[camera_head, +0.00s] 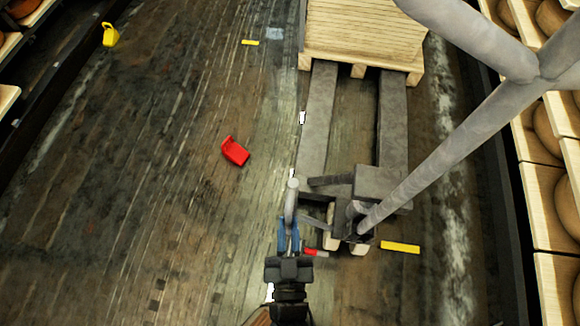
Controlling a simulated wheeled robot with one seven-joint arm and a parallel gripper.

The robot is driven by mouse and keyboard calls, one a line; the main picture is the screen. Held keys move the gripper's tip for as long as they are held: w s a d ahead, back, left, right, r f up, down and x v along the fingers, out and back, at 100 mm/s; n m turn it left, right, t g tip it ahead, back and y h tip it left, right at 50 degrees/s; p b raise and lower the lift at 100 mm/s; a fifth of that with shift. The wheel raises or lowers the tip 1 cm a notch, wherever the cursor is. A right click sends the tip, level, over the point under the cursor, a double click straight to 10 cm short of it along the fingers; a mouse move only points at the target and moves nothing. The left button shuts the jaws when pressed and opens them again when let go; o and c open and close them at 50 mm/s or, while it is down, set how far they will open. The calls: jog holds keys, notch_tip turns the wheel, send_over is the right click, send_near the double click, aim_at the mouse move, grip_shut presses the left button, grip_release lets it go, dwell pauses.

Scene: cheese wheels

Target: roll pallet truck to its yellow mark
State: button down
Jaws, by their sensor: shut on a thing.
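The grey pallet truck (375,186) stands on the dark plank floor, its two forks (317,118) pointing away from me. Its long handle slants up to the right, close to the camera. My gripper (289,232), with blue fingers, is shut on a short grey upright bar (291,197) at the truck's near left side. How the bar joins the truck is partly hidden. One yellow strip (400,247) lies on the floor right of the truck's near end. Another yellow strip (250,42) lies farther off, left of the pallet. I cannot tell which is the truck's mark.
A wooden pallet (363,42) stands at the fork ends; whether the forks reach under it is unclear. A red can-like object (235,152) lies on the floor left of the truck. A yellow jug (110,35) is far left. Cheese shelves (555,207) line the right side. The left floor is mostly clear.

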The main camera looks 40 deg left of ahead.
jog(key=shift+s+a+f+g, duration=0.25)
jog(key=shift+s+g, duration=0.05)
jog(key=shift+s, duration=0.1)
jog(key=c, duration=1.4)
grip_release()
jog(key=shift+o, duration=1.3)
jog(key=shift+w+r, duration=0.1)
jog(key=shift+w, duration=0.05)
jog(key=v, duration=0.7)
jog(key=shift+s+d, duration=0.3)
